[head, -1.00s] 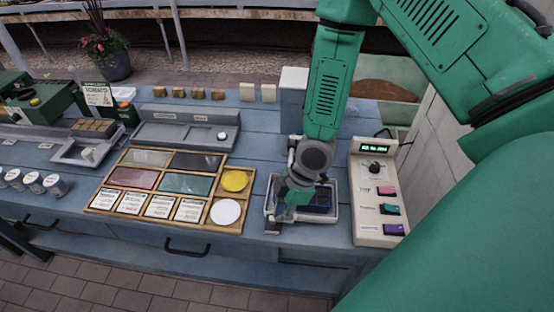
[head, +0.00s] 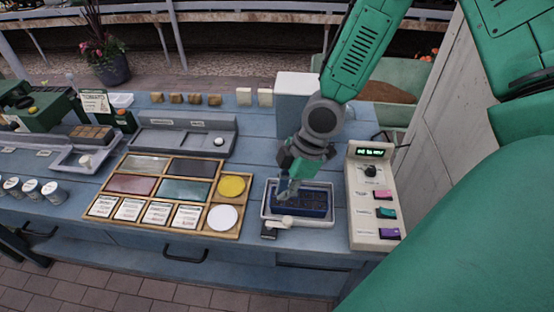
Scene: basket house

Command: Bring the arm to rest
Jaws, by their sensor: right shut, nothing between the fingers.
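My right arm comes in from the upper right. Its green and grey gripper (head: 287,190) is shut and empty, pointing down over the left part of a white tray (head: 318,222). A dark blue seed tray (head: 312,204) lies inside the white tray, and the gripper hides its left end. I cannot tell whether the fingertips touch anything there. A small pale object (head: 287,221) lies at the tray's front left edge. My left gripper is not in view.
A white control box (head: 365,225) with coloured switches stands right of the tray. A wooden sorting frame (head: 229,209) lies to the left. A pale box (head: 296,95) stands behind the gripper. A grey tray (head: 182,138) lies further back left.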

